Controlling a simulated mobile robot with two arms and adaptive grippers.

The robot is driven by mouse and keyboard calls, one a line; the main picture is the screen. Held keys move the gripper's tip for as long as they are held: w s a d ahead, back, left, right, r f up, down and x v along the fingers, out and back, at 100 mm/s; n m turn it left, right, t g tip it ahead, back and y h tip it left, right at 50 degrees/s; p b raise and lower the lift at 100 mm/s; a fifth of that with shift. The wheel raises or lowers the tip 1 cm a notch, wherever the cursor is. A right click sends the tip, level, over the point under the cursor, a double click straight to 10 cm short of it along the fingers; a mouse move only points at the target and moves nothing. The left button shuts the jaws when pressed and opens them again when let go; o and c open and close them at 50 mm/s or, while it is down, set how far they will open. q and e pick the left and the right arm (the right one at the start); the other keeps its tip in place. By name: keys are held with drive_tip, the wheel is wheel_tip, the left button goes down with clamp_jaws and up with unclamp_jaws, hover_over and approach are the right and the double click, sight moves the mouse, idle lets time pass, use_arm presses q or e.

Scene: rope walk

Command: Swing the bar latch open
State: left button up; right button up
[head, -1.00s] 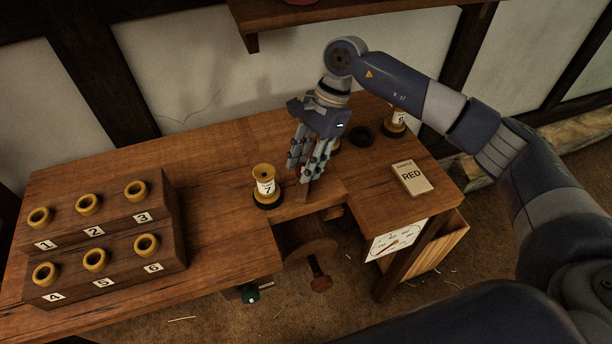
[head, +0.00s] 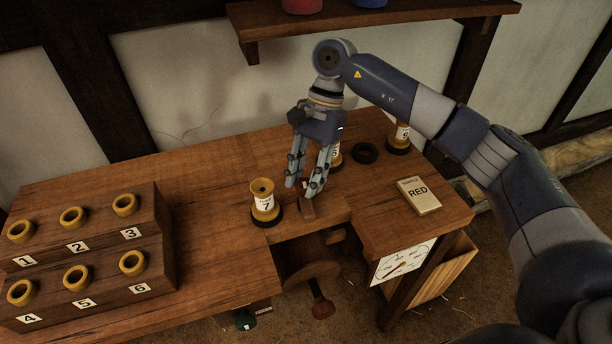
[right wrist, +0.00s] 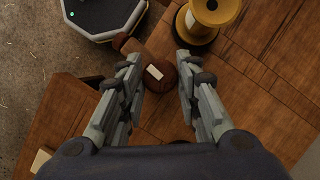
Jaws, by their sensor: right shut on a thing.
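My right gripper (head: 306,188) reaches down at the front of the wooden bench, with its fingers around a small brown wooden piece (head: 308,207), which seems to be the bar latch. In the right wrist view, a rounded brown part with a pale patch (right wrist: 160,75) sits between the fingertips of the right gripper (right wrist: 160,88). The fingers hide part of it, so I cannot tell how far the latch is turned. My left gripper is not in view.
A yellow spool marked 7 (head: 264,200) stands just left of the gripper. Other spools (head: 400,137) and a black ring (head: 365,153) stand behind and right. A numbered rack (head: 165,255) fills the left. A shelf (head: 380,27) hangs above.

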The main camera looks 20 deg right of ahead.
drive_tip(key=o, duration=1)
drive_tip(key=shift+o, duration=0.2)
drive_tip(key=v, duration=1.2)
